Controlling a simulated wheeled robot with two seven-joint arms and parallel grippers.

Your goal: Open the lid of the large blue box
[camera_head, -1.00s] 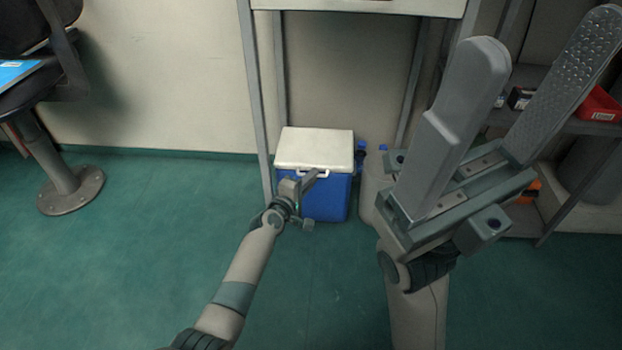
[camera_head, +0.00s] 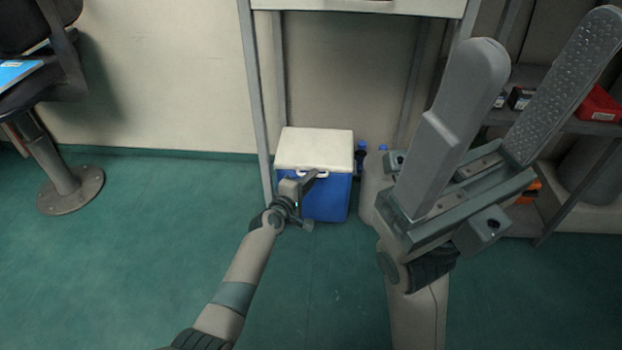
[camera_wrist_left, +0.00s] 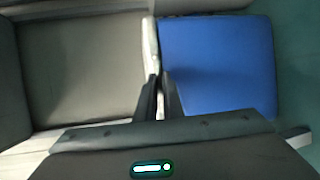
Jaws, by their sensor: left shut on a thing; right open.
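The large blue box (camera_head: 325,198) stands on the floor under a table frame. Its white lid (camera_head: 314,148) lies shut on top, with a pale handle at its front edge. My left gripper (camera_head: 314,174) is at the front edge of the lid and covers part of the handle. In the left wrist view the gripper (camera_wrist_left: 159,82) is shut on the lid's pale front edge or handle (camera_wrist_left: 150,45), beside the blue front wall (camera_wrist_left: 218,65). My right gripper (camera_head: 545,85) is wide open and empty, raised close to the head camera at the right.
Table legs (camera_head: 256,105) stand at the left and right of the box. Blue-capped bottles (camera_head: 381,150) and a pale container (camera_head: 374,190) stand right of it. A shelf with a red bin (camera_head: 598,104) is at the right, a chair (camera_head: 40,90) at the left. The green floor (camera_head: 150,240) in front is clear.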

